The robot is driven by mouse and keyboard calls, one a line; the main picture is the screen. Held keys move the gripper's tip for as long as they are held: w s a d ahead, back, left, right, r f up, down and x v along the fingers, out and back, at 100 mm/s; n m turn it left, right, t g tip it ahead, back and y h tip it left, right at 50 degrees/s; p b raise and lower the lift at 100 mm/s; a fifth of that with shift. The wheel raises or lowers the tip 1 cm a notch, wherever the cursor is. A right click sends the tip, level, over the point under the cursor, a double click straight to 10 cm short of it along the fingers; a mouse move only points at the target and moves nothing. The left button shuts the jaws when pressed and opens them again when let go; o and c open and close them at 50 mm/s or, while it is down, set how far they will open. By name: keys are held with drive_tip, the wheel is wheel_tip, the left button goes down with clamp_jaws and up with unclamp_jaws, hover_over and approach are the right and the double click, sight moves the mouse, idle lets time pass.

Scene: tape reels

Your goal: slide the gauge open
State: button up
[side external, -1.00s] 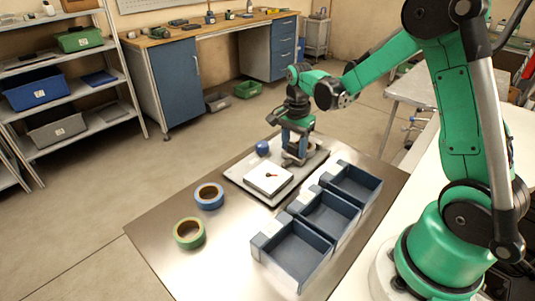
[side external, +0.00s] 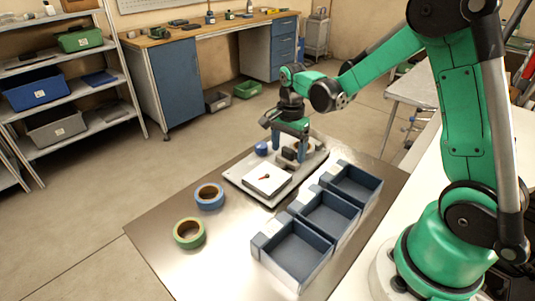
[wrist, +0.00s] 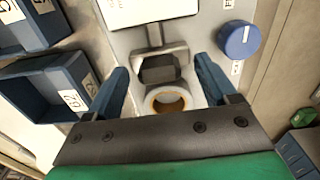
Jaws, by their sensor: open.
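The gauge is a light grey plate (side external: 242,182) on the steel table, with a white dial box (side external: 266,178) bearing a dark needle. In the wrist view, a metal bracket with a dark block (wrist: 160,70) sits on its plate (wrist: 205,25). A pale reel with an orange inner ring (wrist: 151,101) lies right beside the block; whether they touch is unclear. A blue knob (wrist: 239,40) is at the plate's side. My gripper (side external: 289,152) is over the far half of the plate. In the wrist view its open fingers (wrist: 161,65) flank the block and reel, with gaps on both sides.
Three blue bins (side external: 290,253) stand in a row at the table's right. A blue tape reel (side external: 209,196) and a green tape reel (side external: 189,233) lie at the left.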

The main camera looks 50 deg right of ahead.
sight(288, 148)
drive_tip(key=shift+r, duration=2.65)
drive_tip(key=shift+a+r, duration=0.1)
drive_tip(key=s+a+r+n+t, duration=0.4)
drive_tip(key=s+a+n+t, duration=0.3)
drive_tip(key=n, duration=1)
drive_tip(key=shift+s+a+r+n, duration=0.2)
drive_tip(key=shift+a+r+n, duration=0.15)
drive_tip(key=shift+a, duration=0.55)
